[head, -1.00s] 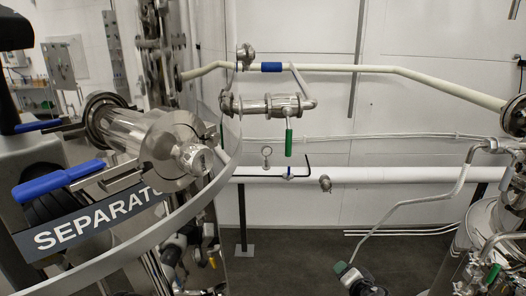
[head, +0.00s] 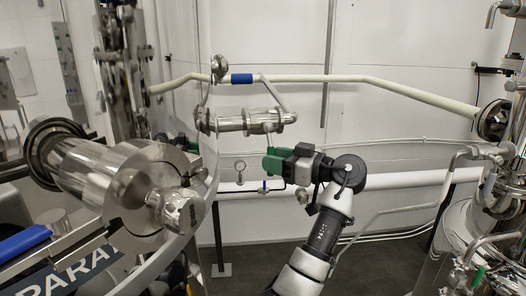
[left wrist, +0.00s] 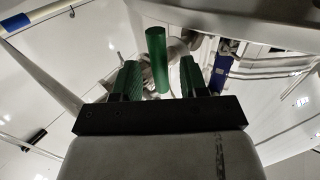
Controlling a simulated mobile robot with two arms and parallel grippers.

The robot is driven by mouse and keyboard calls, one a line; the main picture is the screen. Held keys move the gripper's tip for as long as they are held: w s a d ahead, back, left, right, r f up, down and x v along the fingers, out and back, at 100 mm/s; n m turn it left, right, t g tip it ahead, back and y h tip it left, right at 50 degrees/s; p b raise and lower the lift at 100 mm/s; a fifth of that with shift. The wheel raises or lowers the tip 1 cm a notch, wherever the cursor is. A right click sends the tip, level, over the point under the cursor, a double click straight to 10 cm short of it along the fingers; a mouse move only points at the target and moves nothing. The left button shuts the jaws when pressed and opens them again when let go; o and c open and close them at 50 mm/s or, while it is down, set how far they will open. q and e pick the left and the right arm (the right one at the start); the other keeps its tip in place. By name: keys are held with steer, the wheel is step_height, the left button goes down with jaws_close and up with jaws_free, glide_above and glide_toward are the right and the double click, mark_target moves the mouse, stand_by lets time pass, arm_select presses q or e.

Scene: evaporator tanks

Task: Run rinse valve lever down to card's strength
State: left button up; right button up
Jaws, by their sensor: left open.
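In the left wrist view, a green valve lever (left wrist: 157,60) stands between and beyond the two green fingers of my left gripper (left wrist: 158,84). The fingers are apart, with gaps on both sides of the lever, and not closed on it. In the head view, my left gripper (head: 272,162) is just below the steel valve and pipe fitting (head: 262,122), pointing left. There the lever is largely hidden by the gripper. I cannot make out a readable card. My right gripper is not in view.
A large steel cylinder (head: 105,180) and a curved rail are at the left. A white pipe (head: 405,180) runs along the wall behind the gripper. Steel tanks and piping stand at the right. In the left wrist view, a blue strip (left wrist: 222,65) with pale markings is right of the lever.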

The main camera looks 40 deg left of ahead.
arm_select(q)
steer(key=shift+p+x, duration=0.35)
steer(key=shift+x, duration=1.35)
jaws_close()
